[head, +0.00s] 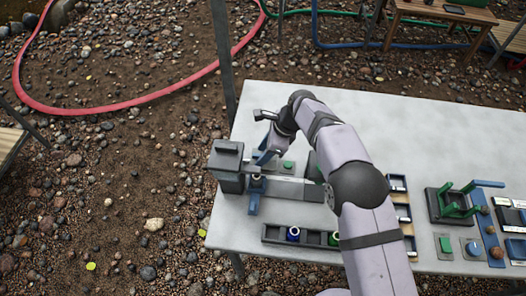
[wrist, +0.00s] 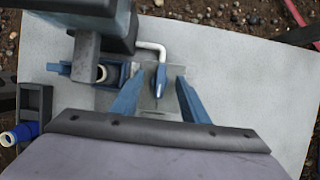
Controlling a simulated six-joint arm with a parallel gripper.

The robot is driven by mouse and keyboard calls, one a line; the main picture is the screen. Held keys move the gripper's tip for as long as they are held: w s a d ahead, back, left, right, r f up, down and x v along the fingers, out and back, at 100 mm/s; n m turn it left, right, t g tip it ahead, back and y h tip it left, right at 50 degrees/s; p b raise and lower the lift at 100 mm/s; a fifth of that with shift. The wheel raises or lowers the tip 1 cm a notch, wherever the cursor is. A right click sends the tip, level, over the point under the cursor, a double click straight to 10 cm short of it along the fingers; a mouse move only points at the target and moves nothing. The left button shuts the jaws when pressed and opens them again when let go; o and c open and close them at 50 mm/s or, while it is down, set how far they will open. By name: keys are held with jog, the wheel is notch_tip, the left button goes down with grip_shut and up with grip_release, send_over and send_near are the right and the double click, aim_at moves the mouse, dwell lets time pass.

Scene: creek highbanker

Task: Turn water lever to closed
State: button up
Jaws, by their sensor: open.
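A small blue lever (wrist: 161,79) stands on a light grey plate in the wrist view, beside the end of a bent white pipe (wrist: 152,47). My gripper (wrist: 160,98) is open, with one blue finger on each side of the lever and visible gaps to both. In the head view my gripper (head: 266,155) is low over the left part of the table, beside a dark grey box. I cannot make out the lever there; my arm and fingers cover that area. The lever's markings are too small to read.
The dark grey box (head: 226,167) stands close left of my gripper. A dark tray (head: 312,238) with a blue-ringed and a green-ringed item lies at the front edge of the grey table (head: 420,115). A green-handled fixture (head: 455,205) stands to the right. The table's back is clear.

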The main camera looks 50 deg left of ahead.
jog(key=c, duration=1)
jog(key=shift+w+a+f+n+b, duration=0.1)
jog(key=shift+a+n+b, duration=0.05)
jog(key=shift+n+b, duration=0.55)
jog(key=shift+n+g+h, duration=0.4)
jog(key=shift+n, duration=0.2)
jog(key=shift+b, duration=0.3)
jog(key=o, duration=1)
jog(key=shift+r, duration=0.25)
jog(key=v, duration=0.7)
jog(key=shift+o, duration=0.2)
